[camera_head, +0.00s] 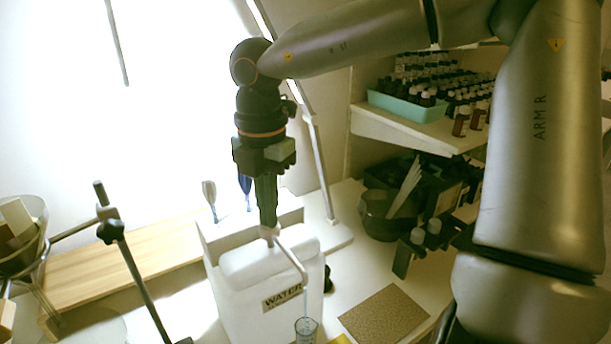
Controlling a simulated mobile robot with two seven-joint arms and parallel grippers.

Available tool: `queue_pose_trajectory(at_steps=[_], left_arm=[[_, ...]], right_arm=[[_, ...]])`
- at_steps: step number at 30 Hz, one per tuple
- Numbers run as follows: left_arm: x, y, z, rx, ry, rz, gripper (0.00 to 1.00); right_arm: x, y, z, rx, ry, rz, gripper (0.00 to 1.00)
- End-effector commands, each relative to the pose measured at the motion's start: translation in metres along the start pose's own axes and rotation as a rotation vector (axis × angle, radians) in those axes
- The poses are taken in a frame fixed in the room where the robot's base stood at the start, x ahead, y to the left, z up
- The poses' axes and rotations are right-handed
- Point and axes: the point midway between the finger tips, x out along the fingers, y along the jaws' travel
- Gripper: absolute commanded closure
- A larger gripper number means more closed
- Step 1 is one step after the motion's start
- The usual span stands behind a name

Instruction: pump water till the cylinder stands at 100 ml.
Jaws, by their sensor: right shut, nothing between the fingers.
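A white water container (250,317) labelled WATER stands in the lower middle of the head view. A pump head with a thin white spout (291,258) rises from its top, and the spout bends down to the right. My right gripper (268,222) points straight down with its fingers shut, its tips at or just above the pump top; I cannot tell if they touch. A clear measuring cylinder (306,329) with blue markings stands under the spout end, cut off by the bottom edge. Its water level cannot be read. My left gripper is not in view.
A cork mat (384,314) lies right of the cylinder. A shelf (417,132) with a green tray (407,106) and several brown bottles is at the right. A metal stand (132,265) and wooden board (160,247) are at the left.

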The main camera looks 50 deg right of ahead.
Motion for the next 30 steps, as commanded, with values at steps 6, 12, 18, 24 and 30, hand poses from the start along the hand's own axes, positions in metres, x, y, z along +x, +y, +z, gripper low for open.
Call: queue_pose_trajectory(at_steps=[6,12,18,24,30], left_arm=[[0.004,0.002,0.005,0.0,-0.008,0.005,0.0],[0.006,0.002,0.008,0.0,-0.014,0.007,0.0],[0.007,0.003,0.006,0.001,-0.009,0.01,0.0],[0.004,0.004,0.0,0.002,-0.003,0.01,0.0],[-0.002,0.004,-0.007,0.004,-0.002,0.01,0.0]], right_arm=[[0.006,0.0,0.0,0.0,0.001,-0.001,1.0],[0.011,0.0,0.0,0.0,0.001,-0.002,1.0],[0.013,-0.001,0.0,0.0,0.002,-0.003,1.0],[0.008,-0.001,0.0,0.0,0.002,-0.004,1.0],[-0.005,-0.001,0.0,0.0,0.002,-0.004,1.0]])
